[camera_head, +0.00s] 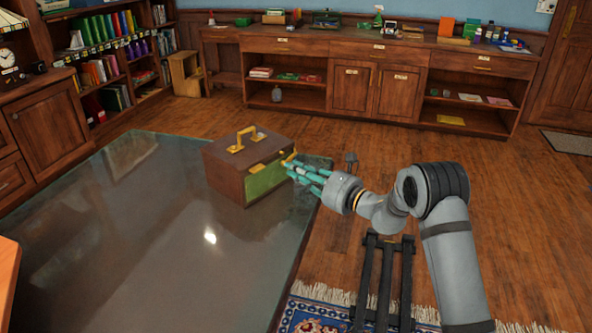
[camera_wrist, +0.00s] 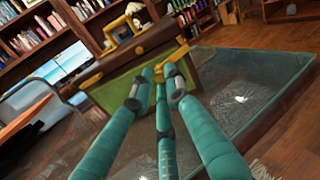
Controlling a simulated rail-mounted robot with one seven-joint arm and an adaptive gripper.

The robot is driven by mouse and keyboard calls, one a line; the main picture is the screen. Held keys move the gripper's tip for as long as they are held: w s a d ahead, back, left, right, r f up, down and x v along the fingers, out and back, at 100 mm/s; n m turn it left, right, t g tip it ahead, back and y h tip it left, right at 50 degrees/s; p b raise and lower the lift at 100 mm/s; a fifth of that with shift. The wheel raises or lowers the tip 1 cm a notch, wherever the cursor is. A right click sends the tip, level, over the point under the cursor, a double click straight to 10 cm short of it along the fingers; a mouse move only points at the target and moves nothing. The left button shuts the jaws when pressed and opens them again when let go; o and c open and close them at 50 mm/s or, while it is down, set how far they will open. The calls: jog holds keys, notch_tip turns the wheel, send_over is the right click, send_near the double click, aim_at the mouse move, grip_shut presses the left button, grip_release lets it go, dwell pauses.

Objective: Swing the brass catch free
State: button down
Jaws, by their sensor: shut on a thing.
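A brown wooden box (camera_head: 225,170) with a green end panel (camera_head: 264,182) and a brass top handle (camera_head: 243,140) stands on the glass-topped table. A small brass catch (camera_head: 288,157) shows at the upper edge of the green end. My gripper (camera_head: 290,167), with teal fingers, reaches it from the right. In the wrist view my gripper (camera_wrist: 161,72) has its fingertips close together at the box's upper brass-trimmed edge (camera_wrist: 143,48), shut on the catch. The fingers hide most of the catch, so its exact angle cannot be told. The lid looks closed.
The glass table top (camera_head: 150,220) is clear left of and in front of the box. A long wooden cabinet (camera_head: 370,75) lines the back wall. Bookcases (camera_head: 100,70) stand at the left. A patterned rug (camera_head: 320,315) lies at the front.

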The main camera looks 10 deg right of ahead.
jog(key=shift+m+p, duration=0.6)
jog(key=shift+m, duration=0.9)
jog(key=c, duration=1.7)
grip_release()
jog(key=v, duration=1.2)
